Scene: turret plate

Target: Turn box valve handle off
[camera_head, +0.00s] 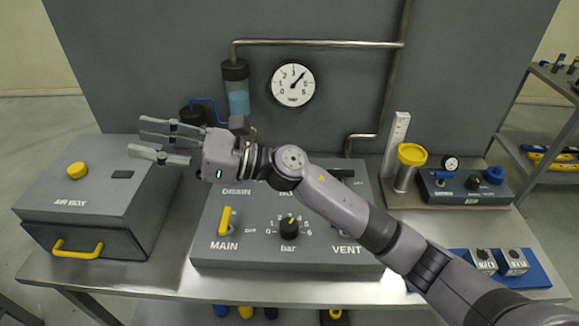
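The grey valve panel (215,255) stands on the metal table. Its lower row has a yellow MAIN handle (225,221), standing upright, a black bar knob (289,227) and a VENT label, with my arm crossing beside it. In the upper row a DRAIN label and a partly covered label that seems to begin "BO" show under my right arm. The box valve handle itself cannot be made out; my arm covers that part of the panel. My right gripper (140,137) is open and empty, fingers spread, above the gap between air box and panel. My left gripper is not in view.
The grey air box (70,220) with yellow button and handle stands at the left. A round gauge (293,84) and pipes are on the back wall. A yellow-topped cylinder (410,165), a small blue-valved box (460,190) and a blue tray (530,277) stand at the right.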

